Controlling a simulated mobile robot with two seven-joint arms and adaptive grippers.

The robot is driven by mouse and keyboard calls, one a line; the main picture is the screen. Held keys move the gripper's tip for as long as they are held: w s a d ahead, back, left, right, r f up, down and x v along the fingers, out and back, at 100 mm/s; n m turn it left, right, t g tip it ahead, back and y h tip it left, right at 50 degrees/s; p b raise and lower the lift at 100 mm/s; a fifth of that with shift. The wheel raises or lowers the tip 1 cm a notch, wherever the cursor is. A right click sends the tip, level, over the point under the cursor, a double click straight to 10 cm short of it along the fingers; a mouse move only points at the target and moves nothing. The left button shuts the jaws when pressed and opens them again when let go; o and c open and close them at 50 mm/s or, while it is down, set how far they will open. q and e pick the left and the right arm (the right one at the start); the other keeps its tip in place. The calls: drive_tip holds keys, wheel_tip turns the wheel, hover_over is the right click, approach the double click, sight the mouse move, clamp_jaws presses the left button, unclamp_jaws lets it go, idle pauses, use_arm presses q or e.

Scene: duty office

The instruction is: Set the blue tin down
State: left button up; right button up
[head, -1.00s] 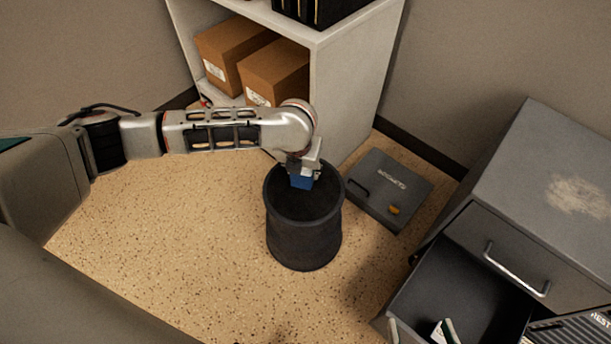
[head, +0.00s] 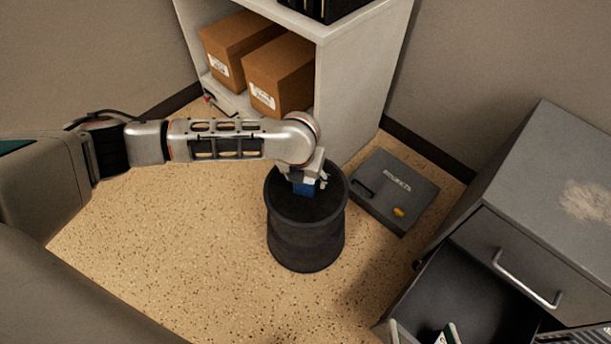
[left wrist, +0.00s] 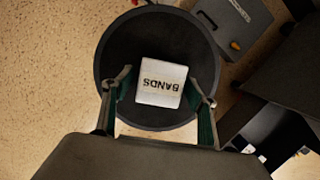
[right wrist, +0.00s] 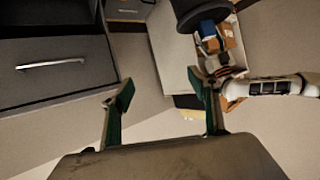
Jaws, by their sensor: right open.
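The blue tin (head: 304,188) is over the mouth of a dark round bin (head: 305,245), just below my left gripper (head: 307,178). In the left wrist view its pale top (left wrist: 162,83), lettered BANDS, lies between the two fingers of my left gripper (left wrist: 160,82). Those fingers stand wide, with a gap on each side of the tin. I cannot tell how high the tin is or what bears it. My right gripper (right wrist: 161,82) is open and empty, away from the tin.
A flat grey case (head: 395,190) with an orange spot lies right of the bin. Behind stands a pale shelf (head: 350,90) with brown boxes (head: 280,72). A grey cabinet (head: 560,190) with an open drawer is at the right. Floor left of the bin is clear.

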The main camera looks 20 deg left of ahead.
use_arm(q)
drive_tip(key=shift+r, duration=0.15)
wheel_tip(320, 180, up, 2)
drive_tip(key=shift+r+p, duration=0.2)
drive_tip(key=shift+p, duration=0.35)
drive_tip(key=p+v, duration=0.4)
drive_tip(key=v, duration=0.4)
drive_tip(key=shift+r, duration=0.25)
drive_tip(key=shift+s+r, duration=0.45)
drive_tip(key=shift+s, duration=0.1)
use_arm(e)
drive_tip(key=shift+n+g+h, duration=0.6)
drive_tip(key=shift+n, duration=0.2)
drive_tip(key=d+f, duration=0.1)
drive_tip(key=s+d+f, duration=0.1)
drive_tip(key=d, duration=0.1)
drive_tip(key=s+d+f, duration=0.1)
drive_tip(key=shift+s+d+f, duration=0.1)
drive_tip(key=shift+d, duration=0.1)
